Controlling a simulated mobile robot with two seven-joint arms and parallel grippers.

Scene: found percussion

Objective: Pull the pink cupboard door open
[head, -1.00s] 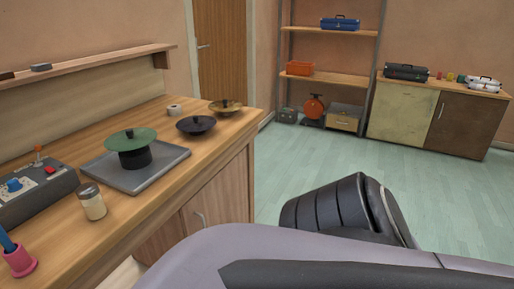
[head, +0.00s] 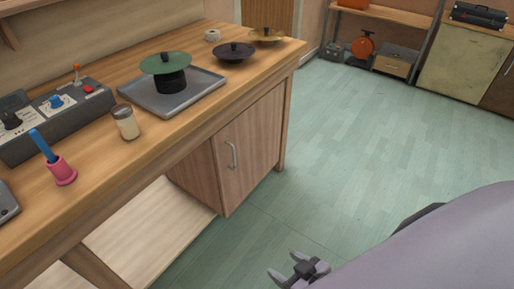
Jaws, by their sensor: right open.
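The cupboard door (head: 250,146) is under the workbench, a pinkish-brown wood panel. It looks shut, flush with the cupboard front. Its grey upright bar handle (head: 232,155) is near the door's left edge. My right gripper (head: 284,266) shows at the bottom of the head view, open and empty. It is apart from the door, below and to the right of the handle in the picture. My left gripper is not in view.
The workbench top (head: 185,135) overhangs the cupboard and holds a grey tray (head: 197,97) with a green disc, a jar (head: 127,122), a pink holder (head: 61,171) and a control box (head: 40,118). The green floor (head: 350,140) before the door is clear.

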